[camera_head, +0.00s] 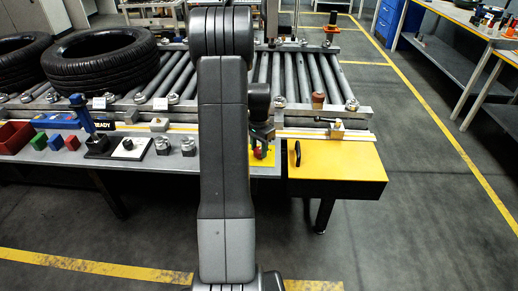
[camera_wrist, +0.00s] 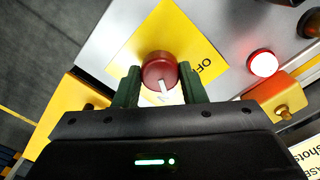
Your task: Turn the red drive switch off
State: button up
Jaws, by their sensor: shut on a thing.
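The red drive switch (camera_wrist: 158,70) is a round red knob with a white pointer line, on a yellow plate (camera_wrist: 183,27) with the letters "OF" readable beside it. In the wrist view the white line points down and slightly right, toward my gripper's body. My gripper (camera_wrist: 159,84) is shut on the knob, one green finger on each side. In the head view the red knob (camera_head: 258,154) shows just below my gripper (camera_head: 260,140), over the yellow plate at the table's front edge. My arm hides part of the table there.
A lit red lamp (camera_wrist: 262,64) and a yellow block (camera_wrist: 282,94) are close to the right of the switch. A yellow box (camera_head: 335,162) with a black handle stands right of it. Roller conveyor (camera_head: 300,80) and black tyres (camera_head: 100,60) lie behind. Floor at right is open.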

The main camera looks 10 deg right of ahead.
aim_at(259, 150)
jog(key=n+b, duration=0.1)
jog(key=n, duration=1)
jog(key=shift+r+n+b, duration=0.1)
jog(key=shift+n+b, duration=0.3)
jog(key=shift+n, duration=1.7)
jog(key=o, duration=1)
notch_tip(259, 150, up, 14)
jog(key=shift+f, duration=0.15)
